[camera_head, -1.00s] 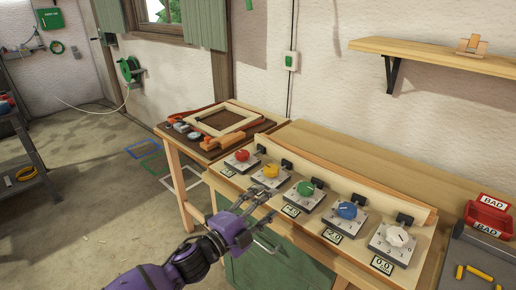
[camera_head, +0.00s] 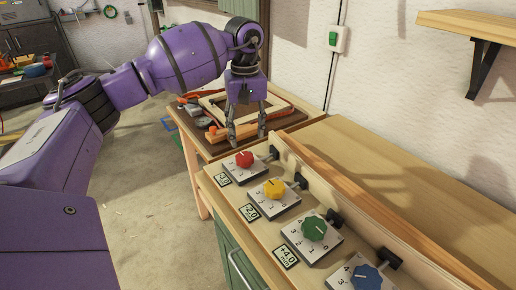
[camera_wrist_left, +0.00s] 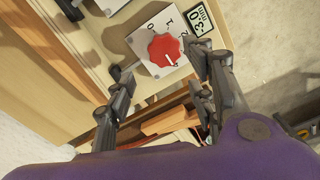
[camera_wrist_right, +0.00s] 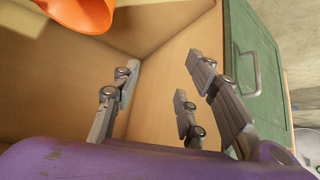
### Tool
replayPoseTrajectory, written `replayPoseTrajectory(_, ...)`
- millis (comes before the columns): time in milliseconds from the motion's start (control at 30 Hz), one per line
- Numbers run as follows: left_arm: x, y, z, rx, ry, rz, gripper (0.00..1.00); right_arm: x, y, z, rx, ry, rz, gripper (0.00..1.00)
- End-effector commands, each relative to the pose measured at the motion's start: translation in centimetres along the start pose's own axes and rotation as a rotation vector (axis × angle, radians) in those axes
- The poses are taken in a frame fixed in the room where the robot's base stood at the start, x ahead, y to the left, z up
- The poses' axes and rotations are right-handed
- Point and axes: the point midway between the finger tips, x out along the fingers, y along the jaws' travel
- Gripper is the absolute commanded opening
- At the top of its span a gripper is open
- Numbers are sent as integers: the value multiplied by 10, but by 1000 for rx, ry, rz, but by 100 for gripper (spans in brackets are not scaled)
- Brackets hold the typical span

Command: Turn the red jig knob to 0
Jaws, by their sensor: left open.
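The red jig knob (camera_head: 244,158) sits on a grey numbered plate at the far end of the knob row, with a small -3.0 mm label (camera_head: 223,179) beside it. In the left wrist view the knob (camera_wrist_left: 165,48) shows a white mark toward its lower right edge; the digit there is too small to read surely. My left gripper (camera_head: 247,138) points down, open, above and just behind the knob in the head view. Its fingers appear spread on either side of the knob, apart from it. My right gripper (camera_wrist_right: 160,82) is open and empty near a wooden panel.
The yellow (camera_head: 275,188), green (camera_head: 314,228) and blue (camera_head: 367,277) knobs follow along the bench. A wooden frame (camera_head: 212,106) lies on the side table behind my left gripper. An orange object (camera_wrist_right: 82,12) and a green cabinet door (camera_wrist_right: 252,65) show near my right gripper.

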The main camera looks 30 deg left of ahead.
Motion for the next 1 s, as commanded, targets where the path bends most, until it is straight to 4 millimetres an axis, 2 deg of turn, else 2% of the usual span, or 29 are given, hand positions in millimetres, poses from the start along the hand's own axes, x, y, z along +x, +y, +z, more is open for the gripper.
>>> replayPoseTrajectory(133,10,0,1,31,-4,-2,50,-7,2,22,3,-43,5,40)
replayPoseTrajectory(267,31,0,3,30,-7,-2,50,-10,3,32,3,-63,7,40)
replayPoseTrajectory(400,53,0,2,29,-6,0,50,-8,2,23,3,-46,5,40)
replayPoseTrajectory(600,74,1,2,28,-5,3,50,-7,1,7,2,-17,2,40)
replayPoseTrajectory(933,78,1,2,28,-4,3,50,-8,2,9,3,-22,3,40)
replayPoseTrajectory(1000,78,1,2,28,-4,3,41,-8,2,12,3,-26,3,40)
